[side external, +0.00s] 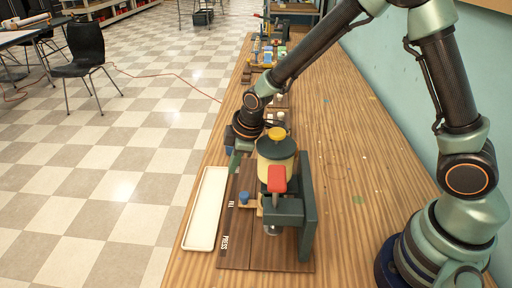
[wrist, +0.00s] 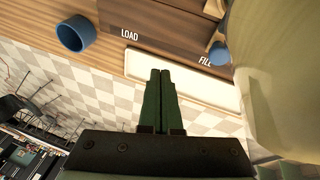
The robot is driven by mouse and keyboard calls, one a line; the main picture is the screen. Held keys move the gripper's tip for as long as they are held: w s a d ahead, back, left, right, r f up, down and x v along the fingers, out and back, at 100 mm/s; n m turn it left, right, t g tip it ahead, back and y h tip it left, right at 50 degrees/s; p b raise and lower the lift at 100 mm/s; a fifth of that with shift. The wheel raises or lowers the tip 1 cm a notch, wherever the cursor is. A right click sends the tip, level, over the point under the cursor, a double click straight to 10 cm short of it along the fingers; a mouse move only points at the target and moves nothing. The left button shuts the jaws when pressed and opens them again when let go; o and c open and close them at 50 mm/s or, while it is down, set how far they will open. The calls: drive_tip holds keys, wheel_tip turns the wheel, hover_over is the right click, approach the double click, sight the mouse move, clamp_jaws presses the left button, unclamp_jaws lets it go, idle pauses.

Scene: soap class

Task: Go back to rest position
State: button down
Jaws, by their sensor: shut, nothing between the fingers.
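My gripper (wrist: 160,75) is shut and empty, its two dark green fingers side by side in the wrist view. The fingertips overlap the white tray in that picture and appear above it. In the side view my arm's end is low over the bench, behind the soap press, and its fingers are hard to make out. The press has a cream tank (side external: 276,170) with a yellow knob on top, a red handle (side external: 277,179) and a dark green upright (side external: 308,205). A large pale curved surface (wrist: 280,70), probably the tank, fills the right of the wrist view.
The wooden board (side external: 236,245) carries white lettering. A blue-topped peg (side external: 244,197) stands near FILL. A long white tray (side external: 190,240) lies at the left edge. A blue ring-shaped cup (wrist: 76,34) sits near LOAD. Several small objects crowd the far bench; the bench right of the press is mostly clear.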

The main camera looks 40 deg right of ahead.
drive_tip(key=s+d+r+m+t, duration=0.1)
drive_tip(key=s+d+r+m, duration=0.4)
drive_tip(key=s+r, duration=0.3)
drive_tip(key=s+d+r+m+t+h, duration=0.1)
drive_tip(key=s+d+r+m, duration=0.5)
drive_tip(key=s+r, duration=0.2)
wheel_tip(320, 180, up, 3)
drive_tip(key=shift+s+d+f, duration=0.15)
drive_tip(key=shift+s+d, duration=0.15)
